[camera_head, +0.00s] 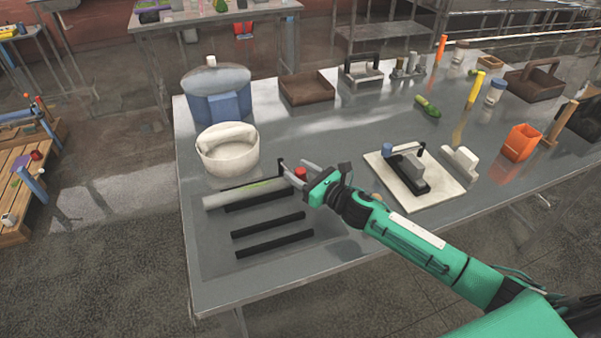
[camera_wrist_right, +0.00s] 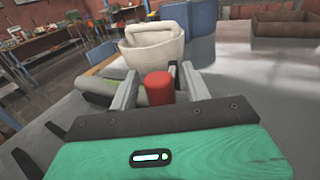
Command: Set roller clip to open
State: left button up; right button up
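A pale grey roller-like bar (camera_head: 226,197) with a green strip along it and dark ends lies at the left of the metal table. A small red cylinder (camera_head: 300,172) stands at its right end; it also shows in the right wrist view (camera_wrist_right: 158,87). Which part is the clip, I cannot tell. My right gripper (camera_head: 293,167) is at that end. In the right wrist view its two grey fingers (camera_wrist_right: 158,88) stand on either side of the red cylinder, with narrow gaps showing. My left gripper is not in view.
A white bucket (camera_head: 228,160) and a blue container (camera_head: 217,105) stand behind the bar. Black strips (camera_head: 268,225) lie in front. To the right are a white board (camera_head: 440,194) with a black-based device, and an orange box (camera_head: 520,142).

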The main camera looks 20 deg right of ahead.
jog(key=shift+s+d+f, duration=0.2)
jog(key=shift+s, duration=0.2)
jog(key=b+v, duration=0.4)
jog(key=v, duration=0.7)
jog(key=shift+s+d, duration=0.1)
jog(key=shift+s, duration=0.15)
jog(key=shift+s+d+r+b, duration=0.2)
jog(key=shift+s+d+b, duration=0.1)
jog(key=shift+s, duration=0.3)
jog(key=shift+c, duration=0.4)
